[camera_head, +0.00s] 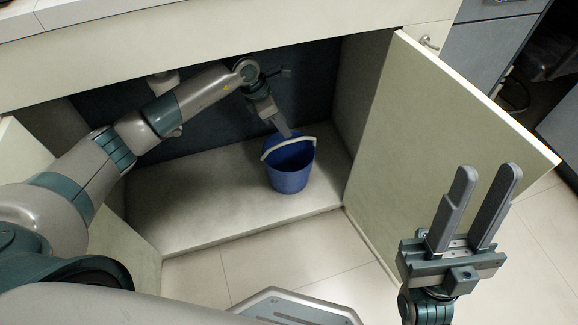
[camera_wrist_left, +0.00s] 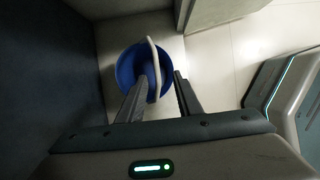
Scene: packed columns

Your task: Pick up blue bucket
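The blue bucket (camera_head: 290,178) stands upright on the cabinet floor, near its right side. Its white handle (camera_head: 286,141) is raised over the rim. My left gripper (camera_head: 286,131) reaches into the cabinet from above, with its fingertips at the handle. In the left wrist view the bucket (camera_wrist_left: 127,68) lies beyond the fingers, which are apart. Part of the handle (camera_wrist_left: 153,62) appears between the two fingers (camera_wrist_left: 161,75); I cannot tell whether they touch it. My right gripper (camera_head: 491,170) is open and empty, in front of the right cabinet door.
The cabinet floor (camera_head: 205,210) is clear left of the bucket. The right door (camera_head: 440,130) stands open, and a left door (camera_head: 35,150) shows at the left edge. The countertop front (camera_head: 200,45) spans above the opening. Tiled floor lies in front.

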